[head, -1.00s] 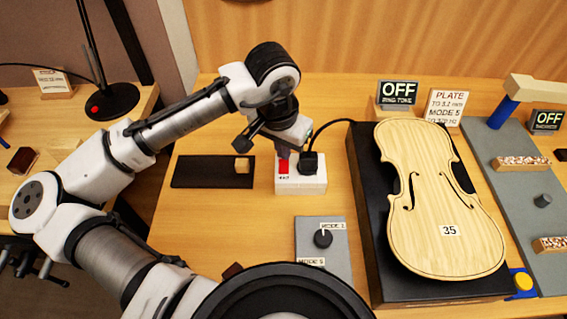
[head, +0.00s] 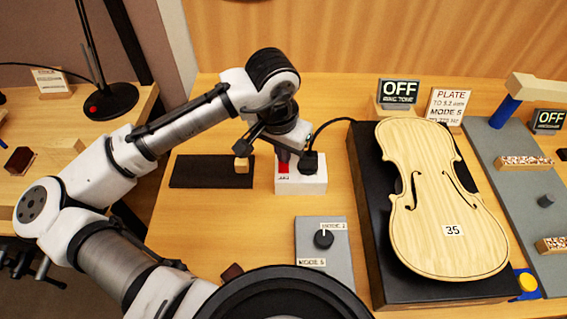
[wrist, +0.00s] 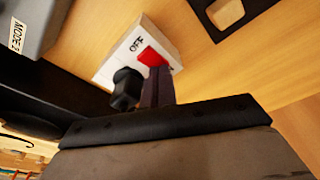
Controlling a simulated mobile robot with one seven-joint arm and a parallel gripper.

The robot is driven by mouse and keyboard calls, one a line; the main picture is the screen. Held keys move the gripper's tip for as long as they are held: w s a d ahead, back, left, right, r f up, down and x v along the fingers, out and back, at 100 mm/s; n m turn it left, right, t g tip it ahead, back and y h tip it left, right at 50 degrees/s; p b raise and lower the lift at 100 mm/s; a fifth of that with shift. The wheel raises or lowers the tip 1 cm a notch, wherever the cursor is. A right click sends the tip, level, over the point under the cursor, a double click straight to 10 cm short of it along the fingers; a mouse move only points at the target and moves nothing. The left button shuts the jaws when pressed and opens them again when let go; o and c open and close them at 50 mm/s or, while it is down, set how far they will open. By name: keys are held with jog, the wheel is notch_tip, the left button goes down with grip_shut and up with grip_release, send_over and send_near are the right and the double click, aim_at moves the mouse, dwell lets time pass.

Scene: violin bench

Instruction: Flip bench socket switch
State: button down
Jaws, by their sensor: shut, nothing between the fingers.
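The bench socket (head: 301,184) is a white box on the bench with a black plug (head: 308,163) in its right side. Its red switch (head: 283,168) is at the left of the top. In the wrist view the red switch (wrist: 151,57) sits beside the "OFF" label (wrist: 137,43) on the white socket (wrist: 118,58). My gripper (head: 284,153) is shut and empty, pointing down at the switch. In the wrist view its fingertips (wrist: 158,72) overlap the near edge of the switch; I cannot tell whether they touch it.
A black tray (head: 195,172) with a small wooden block (head: 241,165) lies left of the socket. A grey mode-knob panel (head: 337,262) is in front. A violin plate (head: 440,210) lies on a black base at right.

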notch_tip(320, 180, up, 7)
jog(key=p, duration=0.6)
dwell(0.7)
